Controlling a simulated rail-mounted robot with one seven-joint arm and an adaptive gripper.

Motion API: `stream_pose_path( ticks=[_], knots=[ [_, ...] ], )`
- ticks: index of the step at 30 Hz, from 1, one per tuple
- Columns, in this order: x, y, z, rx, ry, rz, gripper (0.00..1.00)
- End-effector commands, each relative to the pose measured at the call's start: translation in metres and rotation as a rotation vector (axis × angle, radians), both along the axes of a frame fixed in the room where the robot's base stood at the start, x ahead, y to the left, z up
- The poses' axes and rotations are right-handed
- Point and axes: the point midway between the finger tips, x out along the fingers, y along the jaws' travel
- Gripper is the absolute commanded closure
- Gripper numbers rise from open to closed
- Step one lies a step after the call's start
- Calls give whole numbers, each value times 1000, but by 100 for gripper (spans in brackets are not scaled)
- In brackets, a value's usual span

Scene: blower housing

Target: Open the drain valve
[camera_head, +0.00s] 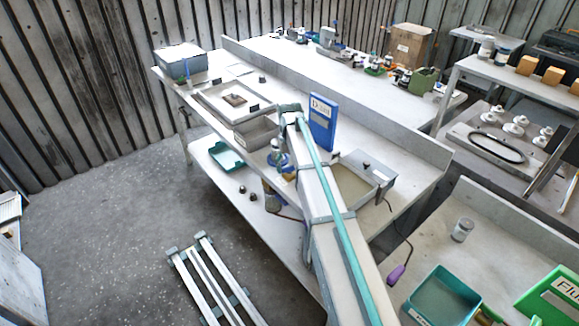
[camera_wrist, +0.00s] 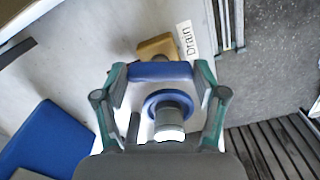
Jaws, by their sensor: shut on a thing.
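A white label reading "Drain" (camera_wrist: 186,40) is next to the body. My gripper (camera_wrist: 160,75) is shut on the blue handle, one teal-and-grey finger on each side. In the head view, the blue of the valve (camera_head: 283,161) shows small at the bench's front edge, partly hidden by my arm. The fingers cannot be made out there.
An open grey box (camera_head: 257,133) is left of the valve and a grey tray (camera_head: 384,180) is right. A teal bin (camera_head: 227,156) and small dark knobs are on the lower shelf. The floor in front is partly clear.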

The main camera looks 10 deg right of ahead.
Motion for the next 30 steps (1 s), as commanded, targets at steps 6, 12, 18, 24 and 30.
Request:
stream_pose_path(
  ticks=[6, 12, 18, 24, 30],
  knots=[
    [1, 0, 0, 0, -1, 111, 64],
    [1, 0, 1, 0, -2, 161, 64],
    [1, 0, 1, 0, -2, 176, 64],
    [1, 0, 1, 0, -2, 175, 64],
    [1, 0, 1, 0, -2, 174, 8]
  ],
)
